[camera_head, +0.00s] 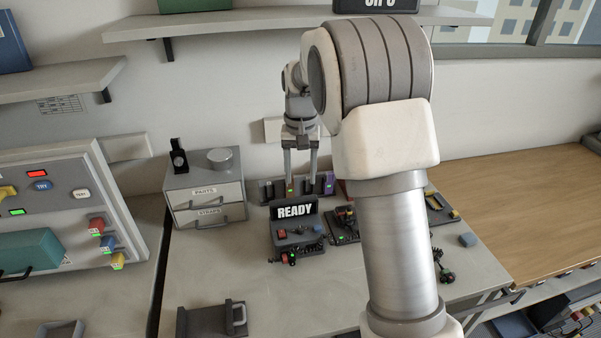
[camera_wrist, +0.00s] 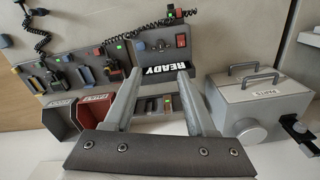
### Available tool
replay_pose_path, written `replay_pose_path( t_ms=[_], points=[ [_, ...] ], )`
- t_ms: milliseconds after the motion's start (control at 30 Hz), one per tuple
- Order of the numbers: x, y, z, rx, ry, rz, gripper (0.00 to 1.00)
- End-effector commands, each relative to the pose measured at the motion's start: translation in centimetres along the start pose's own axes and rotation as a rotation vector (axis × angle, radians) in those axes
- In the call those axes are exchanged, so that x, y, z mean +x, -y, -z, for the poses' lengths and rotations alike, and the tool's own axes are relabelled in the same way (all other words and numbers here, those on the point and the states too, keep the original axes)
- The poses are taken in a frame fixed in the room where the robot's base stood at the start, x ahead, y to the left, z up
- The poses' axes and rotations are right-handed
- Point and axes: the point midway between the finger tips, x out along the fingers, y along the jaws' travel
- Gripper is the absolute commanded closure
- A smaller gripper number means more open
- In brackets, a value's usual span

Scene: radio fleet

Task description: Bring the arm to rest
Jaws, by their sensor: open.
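My arm rises large through the right middle of the head view, its upper links hiding part of the bench and wall. My gripper (camera_head: 301,182) hangs fingers-down over the back of the bench, just at a dark rack (camera_head: 267,192) with green lights. In the wrist view the two fingers of my gripper (camera_wrist: 159,76) are spread apart with nothing between them. The slots of the rack (camera_wrist: 158,104) show beyond and between the fingers. I cannot tell whether the fingertips touch anything.
A grey drawer box (camera_head: 205,190) stands left of my gripper. The READY sign (camera_head: 294,211) and its console are in front of it. A shelf (camera_head: 235,22) runs above. The wooden top (camera_head: 520,200) at right is clear; the front bench holds a grey case (camera_head: 212,319).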

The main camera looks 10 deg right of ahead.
Motion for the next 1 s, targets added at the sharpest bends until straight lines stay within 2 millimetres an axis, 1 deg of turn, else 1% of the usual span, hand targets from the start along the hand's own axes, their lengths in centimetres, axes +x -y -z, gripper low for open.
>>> replay_pose_path(
  t_ms=[267, 367, 467, 600, 700, 900, 1000],
  points=[
    [-0.2, 0.0, -0.1, -0.001, -0.003, 0.002, 0.44],
    [-1.2, -0.2, -0.8, -0.005, -0.016, 0.009, 0.44],
    [-3.0, -0.7, -2.0, -0.016, -0.042, 0.022, 0.44],
    [-5.9, -1.4, -4.7, -0.038, -0.085, 0.042, 0.44],
    [-7.7, -1.9, -6.7, -0.056, -0.118, 0.055, 0.44],
    [-10.5, -3.1, -11.0, -0.091, -0.186, 0.075, 0.44],
    [-11.5, -3.7, -13.3, -0.112, -0.220, 0.081, 0.44]
  ],
)
